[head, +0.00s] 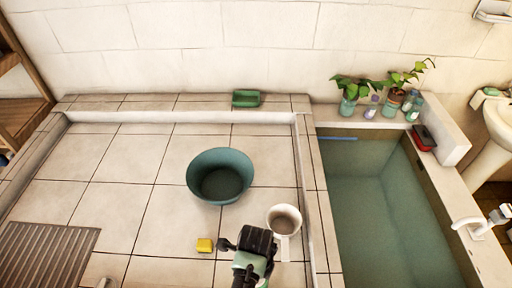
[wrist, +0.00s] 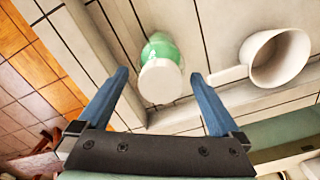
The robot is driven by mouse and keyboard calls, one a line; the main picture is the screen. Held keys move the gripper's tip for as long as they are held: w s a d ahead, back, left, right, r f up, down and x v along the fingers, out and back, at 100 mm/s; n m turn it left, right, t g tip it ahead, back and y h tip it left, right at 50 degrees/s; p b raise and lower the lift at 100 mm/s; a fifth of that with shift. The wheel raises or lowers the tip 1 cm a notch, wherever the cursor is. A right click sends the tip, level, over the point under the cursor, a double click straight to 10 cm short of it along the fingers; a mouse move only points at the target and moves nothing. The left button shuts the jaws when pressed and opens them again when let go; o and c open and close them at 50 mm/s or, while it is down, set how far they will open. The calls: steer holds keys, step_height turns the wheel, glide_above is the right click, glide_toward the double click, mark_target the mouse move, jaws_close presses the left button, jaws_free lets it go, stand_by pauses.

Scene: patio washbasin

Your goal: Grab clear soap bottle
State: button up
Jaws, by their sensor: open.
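A green, see-through bottle with a wide white cap (wrist: 162,80) stands on the tiles in the wrist view. It could be the clear soap bottle, but I read no label. My gripper (wrist: 159,76) is open, with its two blue fingers on either side of the bottle's cap in the picture. A gap shows on both sides, and I cannot tell how deep the bottle is between the fingers. In the head view my gripper and arm are at the bottom middle and largely hide that spot. Several small bottles (head: 373,107) also stand by the plants on the ledge.
A white dipper (head: 284,219) is close right of my gripper; it also shows in the wrist view (wrist: 280,58). A yellow block (head: 204,245) lies to the left. A teal basin (head: 219,176) stands behind. A water-filled tub (head: 380,200) is at right.

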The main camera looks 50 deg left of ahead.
steer(key=shift+f, duration=0.2)
jaws_close()
stand_by(0.4)
